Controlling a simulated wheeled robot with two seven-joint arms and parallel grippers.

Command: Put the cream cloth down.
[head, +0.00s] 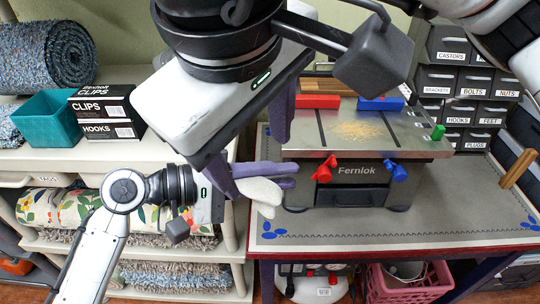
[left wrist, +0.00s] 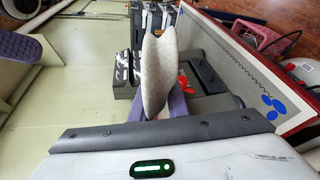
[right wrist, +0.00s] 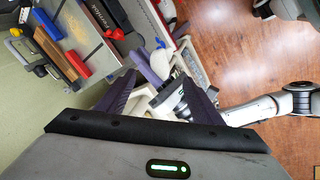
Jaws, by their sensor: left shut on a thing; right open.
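The cream cloth (head: 262,192) is pinched in my left gripper (head: 290,177) and droops below its purple fingers. It appears in front of the left end of the grey workbench top (head: 330,228); its height above it is unclear. In the left wrist view the cloth (left wrist: 158,75) stands out between the fingers and hides part of the scene behind. My right gripper (head: 248,143) is open and empty, its purple fingers spread, above and left of the cloth in the head view. The right wrist view also shows its spread fingers (right wrist: 157,97).
A metal-topped Fernlok unit (head: 357,171) with yellowish dust (head: 356,131) and red and blue clamps stands on the workbench. A wooden piece (head: 518,168) is at right. The bench's front strip is clear. Left shelves hold a teal bin (head: 47,117) and black boxes (head: 105,112).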

